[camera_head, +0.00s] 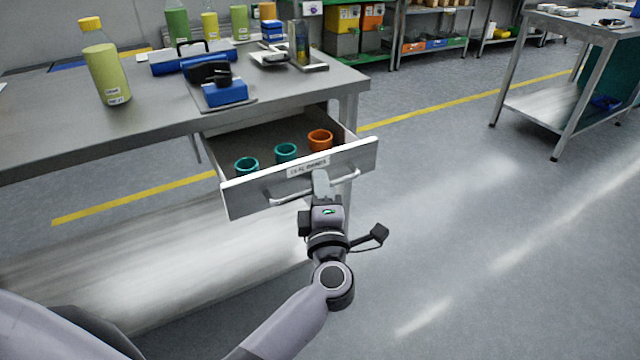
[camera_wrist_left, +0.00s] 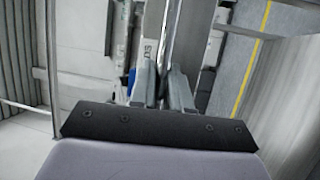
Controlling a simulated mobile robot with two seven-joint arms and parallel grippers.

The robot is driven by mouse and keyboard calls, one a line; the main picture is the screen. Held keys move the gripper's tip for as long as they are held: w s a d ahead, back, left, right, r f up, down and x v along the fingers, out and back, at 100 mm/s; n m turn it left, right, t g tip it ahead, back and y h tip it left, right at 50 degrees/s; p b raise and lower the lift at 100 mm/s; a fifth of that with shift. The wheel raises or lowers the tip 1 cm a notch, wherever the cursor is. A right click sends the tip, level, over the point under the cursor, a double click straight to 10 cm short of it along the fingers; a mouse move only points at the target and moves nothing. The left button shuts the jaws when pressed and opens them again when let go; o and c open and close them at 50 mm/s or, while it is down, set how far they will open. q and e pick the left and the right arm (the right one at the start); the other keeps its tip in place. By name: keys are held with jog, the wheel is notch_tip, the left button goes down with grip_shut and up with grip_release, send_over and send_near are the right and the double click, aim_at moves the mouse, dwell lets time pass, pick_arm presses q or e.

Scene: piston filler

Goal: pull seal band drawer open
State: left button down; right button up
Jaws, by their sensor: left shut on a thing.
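The seal band drawer (camera_head: 240,198) stands pulled out from under the steel workbench, its white-edged front tilted across the view. Two teal bands (camera_head: 247,166) and one orange band (camera_head: 320,139) sit inside it. A bar handle (camera_head: 347,186) runs along the drawer front below a label. My left gripper (camera_head: 320,185) is at the middle of the handle, shut on it. In the left wrist view the handle bar (camera_wrist_left: 172,45) passes between the two fingers (camera_wrist_left: 163,90). The fingertips' exact contact is hard to make out. My right gripper is not in view.
The workbench top (camera_head: 150,115) holds several bottles, a blue tool (camera_head: 225,93) and small devices. Another steel table (camera_head: 580,25) stands at the far right. Shelves with bins (camera_head: 430,43) line the back. The floor right of the drawer is clear.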

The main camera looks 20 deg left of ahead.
pick_arm(q)
jog(key=shift+s+d, duration=0.1)
jog(key=shift+d, duration=0.05)
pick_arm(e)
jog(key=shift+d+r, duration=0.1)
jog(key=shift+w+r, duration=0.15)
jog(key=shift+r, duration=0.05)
pick_arm(q)
jog(key=c, duration=1.4)
grip_release()
jog(key=shift+c, duration=0.2)
jog(key=shift+s, duration=0.15)
